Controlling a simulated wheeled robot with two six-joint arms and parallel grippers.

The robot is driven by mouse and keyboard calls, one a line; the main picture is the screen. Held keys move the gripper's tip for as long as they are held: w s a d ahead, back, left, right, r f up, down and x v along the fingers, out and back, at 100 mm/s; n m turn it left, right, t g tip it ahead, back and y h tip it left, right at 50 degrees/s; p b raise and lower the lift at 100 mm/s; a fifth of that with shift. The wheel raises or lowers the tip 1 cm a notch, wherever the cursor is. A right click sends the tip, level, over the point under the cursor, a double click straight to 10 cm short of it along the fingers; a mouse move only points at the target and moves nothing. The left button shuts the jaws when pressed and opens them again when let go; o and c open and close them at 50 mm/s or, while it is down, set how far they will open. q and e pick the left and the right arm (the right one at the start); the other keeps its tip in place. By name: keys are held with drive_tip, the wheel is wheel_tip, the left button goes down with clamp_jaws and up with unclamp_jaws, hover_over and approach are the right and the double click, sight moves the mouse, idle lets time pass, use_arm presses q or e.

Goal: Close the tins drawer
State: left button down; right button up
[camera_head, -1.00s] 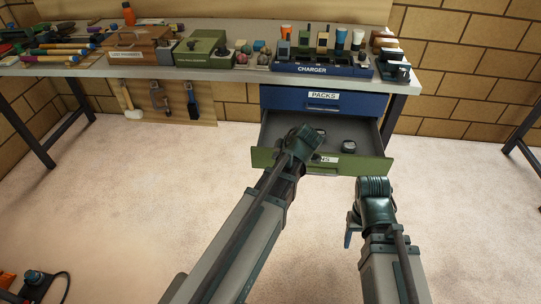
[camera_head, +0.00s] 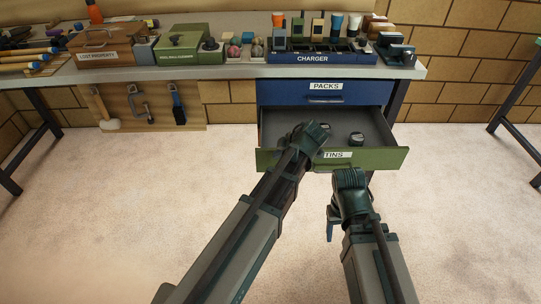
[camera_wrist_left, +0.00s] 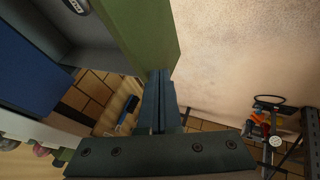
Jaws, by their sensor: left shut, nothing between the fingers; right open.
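A dark round tin (camera_head: 357,138) lies inside; my left gripper may hide other contents. My left gripper (camera_head: 312,137) is shut and empty at the left part of the green front, overlapping its top edge in the head view. In the left wrist view its closed fingers (camera_wrist_left: 158,102) are beside the green front (camera_wrist_left: 150,38); I cannot tell whether they touch. A tin (camera_wrist_left: 77,5) shows in the drawer there. My right gripper (camera_head: 348,185) is open, just before and below the front; its fingertips are unclear.
The blue packs drawer (camera_head: 375,93) above is shut. The bench (camera_head: 240,71) carries a charger rack (camera_head: 300,57), a lost property box (camera_head: 108,48) and a green case (camera_head: 185,45). Tools hang on a board (camera_head: 150,110) at the left.

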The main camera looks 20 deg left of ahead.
use_arm(q)
drive_tip(key=shift+w, duration=0.2)
drive_tip(key=shift+a, duration=0.1)
drive_tip(key=w+a, duration=0.3)
drive_tip(key=w, duration=0.7)
drive_tip(key=w+a, duration=0.4)
drive_tip(key=w, duration=0.7)
drive_tip(key=shift+w, duration=0.2)
